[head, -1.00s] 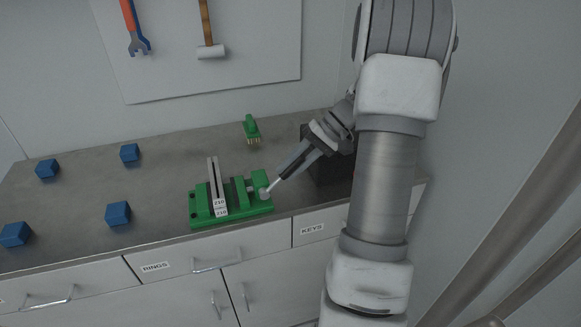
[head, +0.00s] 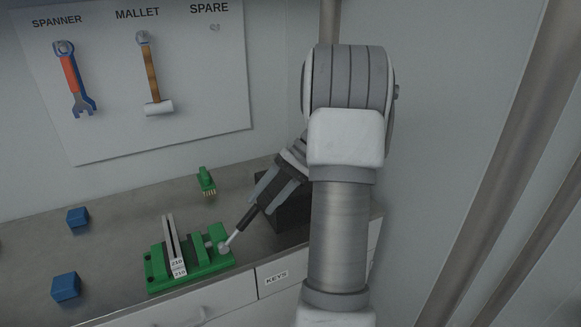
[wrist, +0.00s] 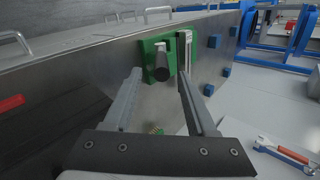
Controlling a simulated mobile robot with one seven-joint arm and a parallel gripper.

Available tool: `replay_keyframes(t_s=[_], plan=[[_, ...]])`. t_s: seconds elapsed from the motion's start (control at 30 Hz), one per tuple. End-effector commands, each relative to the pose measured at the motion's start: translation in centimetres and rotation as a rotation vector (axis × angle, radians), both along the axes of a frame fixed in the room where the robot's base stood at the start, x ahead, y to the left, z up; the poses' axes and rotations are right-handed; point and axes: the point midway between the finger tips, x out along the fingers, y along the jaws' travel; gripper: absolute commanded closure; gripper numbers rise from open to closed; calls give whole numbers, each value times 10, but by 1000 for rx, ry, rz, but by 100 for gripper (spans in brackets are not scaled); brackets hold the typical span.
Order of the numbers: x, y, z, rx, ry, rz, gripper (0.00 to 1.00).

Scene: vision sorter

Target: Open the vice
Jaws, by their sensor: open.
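The green vice (head: 160,283) stands near the front edge of the bench. Two upright pale bars with number labels (head: 178,268) show at its jaws. Its handle (head: 245,219) has a pale rod and a dark grip, slanting up to the right from a round hub (head: 224,248). My gripper (head: 259,202) is open, with its fingers on either side of the dark grip. In the wrist view, the vice (wrist: 148,50) is ahead and the handle (wrist: 161,70) appears nearly end-on between the spread fingertips. I cannot tell whether either finger touches it.
Blue blocks (head: 66,287) lie left of the vice. A green piece with pins (head: 206,181) lies behind it. A dark box (head: 292,212) stands right of the vice, behind my gripper. A tool board (head: 200,110) with spanner and mallet hangs on the wall.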

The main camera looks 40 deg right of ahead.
Motion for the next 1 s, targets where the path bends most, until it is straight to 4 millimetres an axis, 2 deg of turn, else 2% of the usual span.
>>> replay_keyframes(t_s=[0.2,0.43,0.63,1.0], plan=[[-11,-39,39,-3,-2,-3,43],[-20,-66,67,1,-1,-1,43],[-23,-75,77,1,0,0,43],[-23,-76,77,1,0,1,43]])
